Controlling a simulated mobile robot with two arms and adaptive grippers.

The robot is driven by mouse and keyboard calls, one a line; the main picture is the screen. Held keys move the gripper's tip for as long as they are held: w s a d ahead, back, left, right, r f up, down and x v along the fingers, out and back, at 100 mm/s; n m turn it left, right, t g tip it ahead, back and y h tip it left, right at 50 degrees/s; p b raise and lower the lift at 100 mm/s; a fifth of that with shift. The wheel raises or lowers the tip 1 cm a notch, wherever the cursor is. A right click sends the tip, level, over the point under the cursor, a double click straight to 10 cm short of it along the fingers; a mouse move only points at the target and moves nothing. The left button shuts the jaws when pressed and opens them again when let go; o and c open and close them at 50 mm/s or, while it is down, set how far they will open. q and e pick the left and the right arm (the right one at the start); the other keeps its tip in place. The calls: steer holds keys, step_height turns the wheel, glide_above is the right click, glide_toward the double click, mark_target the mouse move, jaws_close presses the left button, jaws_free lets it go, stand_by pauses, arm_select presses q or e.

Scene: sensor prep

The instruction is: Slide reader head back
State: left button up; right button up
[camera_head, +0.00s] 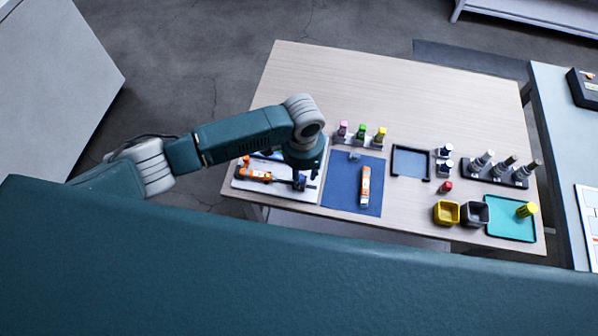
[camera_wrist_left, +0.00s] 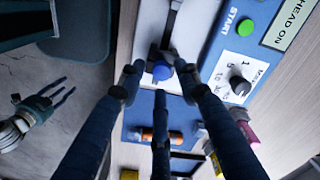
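The reader (camera_head: 255,187) is a white unit at the near left of the table. A dark slider arm (camera_wrist_left: 171,25) ends in a blue knob (camera_wrist_left: 162,71), which looks like the reader head's handle. My left gripper (camera_head: 303,182) is over the reader. Its fingers (camera_wrist_left: 157,80) are spread on both sides of the knob; contact is unclear. My right gripper (camera_wrist_left: 42,100) shows over the floor, fingers apart and empty.
A blue mat (camera_head: 342,197) with an orange-and-white item (camera_head: 365,187) lies right of the reader. Several colored-cap bottles (camera_head: 361,132) stand behind it. A dark tray (camera_head: 411,177), yellow bin (camera_head: 446,213) and teal tray (camera_head: 508,230) are farther right. The table's back is clear.

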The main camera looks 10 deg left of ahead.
mark_target(303, 178)
arm_select(q)
steer(key=shift+r, duration=0.15)
step_height(303, 178, up, 12)
stand_by(0.6)
stand_by(0.4)
